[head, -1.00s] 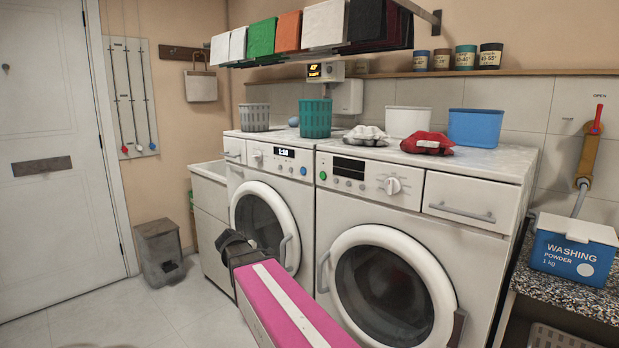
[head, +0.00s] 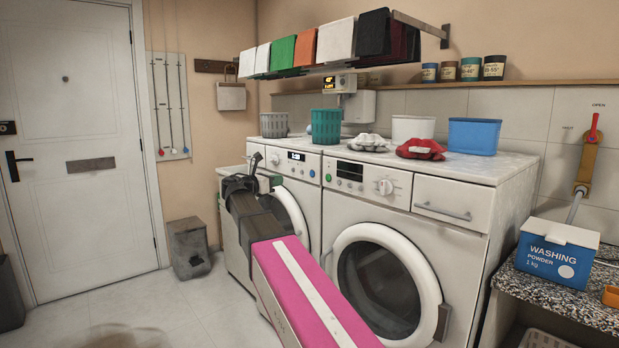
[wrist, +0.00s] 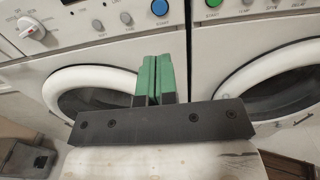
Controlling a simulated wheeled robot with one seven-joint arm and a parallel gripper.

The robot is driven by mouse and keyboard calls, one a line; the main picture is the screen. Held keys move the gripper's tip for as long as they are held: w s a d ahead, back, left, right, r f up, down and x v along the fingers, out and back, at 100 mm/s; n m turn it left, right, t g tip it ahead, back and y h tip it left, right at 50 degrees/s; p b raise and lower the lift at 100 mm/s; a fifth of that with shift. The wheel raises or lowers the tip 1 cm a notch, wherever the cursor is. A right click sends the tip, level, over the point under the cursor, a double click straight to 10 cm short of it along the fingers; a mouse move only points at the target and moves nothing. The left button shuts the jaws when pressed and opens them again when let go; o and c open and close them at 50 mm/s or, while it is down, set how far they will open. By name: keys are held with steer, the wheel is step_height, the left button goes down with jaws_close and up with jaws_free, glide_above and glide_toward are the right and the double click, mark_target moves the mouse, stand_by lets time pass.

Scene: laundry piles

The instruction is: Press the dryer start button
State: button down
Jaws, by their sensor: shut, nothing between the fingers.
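Two white front-loading machines stand side by side; the frames do not show which is the dryer. The left machine (head: 300,194) has a lit display and a blue START button (wrist: 160,7). The right machine (head: 401,226) has a dark display and a green START button (head: 328,177), also visible at the top edge of the wrist view (wrist: 213,2). My gripper (wrist: 156,58) is shut and empty, its green fingers together. They point towards the left machine, below its blue button in the wrist view. In the head view my gripper (head: 272,182) partly hides the left machine's front.
A washing powder box (head: 556,252) sits on the right counter.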

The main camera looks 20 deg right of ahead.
mark_target(311, 174)
steer(key=x, duration=1.4)
